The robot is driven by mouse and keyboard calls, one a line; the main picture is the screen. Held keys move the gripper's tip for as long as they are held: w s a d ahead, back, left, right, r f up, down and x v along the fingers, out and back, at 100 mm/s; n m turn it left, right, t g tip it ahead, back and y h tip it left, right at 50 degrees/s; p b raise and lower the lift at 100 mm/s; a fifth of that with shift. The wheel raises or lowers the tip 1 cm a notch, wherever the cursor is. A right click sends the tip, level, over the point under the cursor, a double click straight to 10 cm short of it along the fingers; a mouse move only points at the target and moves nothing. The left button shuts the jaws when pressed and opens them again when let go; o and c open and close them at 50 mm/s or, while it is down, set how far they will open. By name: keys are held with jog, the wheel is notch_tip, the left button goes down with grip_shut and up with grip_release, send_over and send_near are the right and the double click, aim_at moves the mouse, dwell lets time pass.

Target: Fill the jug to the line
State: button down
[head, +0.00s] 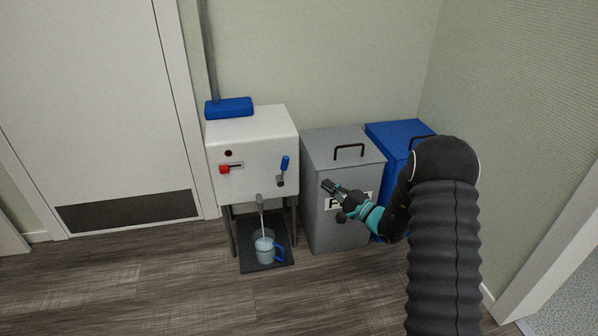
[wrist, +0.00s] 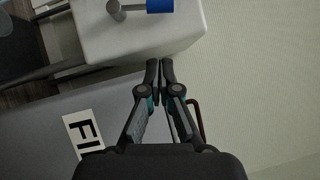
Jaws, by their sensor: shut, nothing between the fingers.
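A clear jug (head: 265,252) with a blue handle stands on a dark mat (head: 247,262) below the white dispenser (head: 250,130). A thin stream runs from the grey spout (head: 260,203) into the jug, and pale water shows inside. I cannot make out the line or the exact level. A blue lever (head: 285,163) on a grey valve stands nearly upright on the dispenser's front; it also shows in the wrist view (wrist: 160,6). My gripper (head: 327,186) is shut and empty, right of and below the lever and apart from it. Its fingertips show in the wrist view (wrist: 159,66).
A red switch (head: 225,169) and a dark red round part (head: 228,153) are on the dispenser's left front. A grey lidded bin (head: 325,225) stands close behind my gripper, with a blue bin (head: 385,133) beside it. The floor in front is clear.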

jog(key=shift+s+a+r+x, duration=0.1)
jog(key=shift+s+a+x, duration=0.2)
jog(key=shift+x, duration=1.7)
jog(key=shift+s+a+r+x, duration=0.15)
jog(key=shift+s+x, duration=0.1)
jog(key=shift+x, duration=1.75)
jog(key=shift+s+a+x, duration=0.25)
jog(key=shift+s+x, duration=0.05)
jog(key=shift+x, duration=1.75)
jog(key=shift+d, duration=0.1)
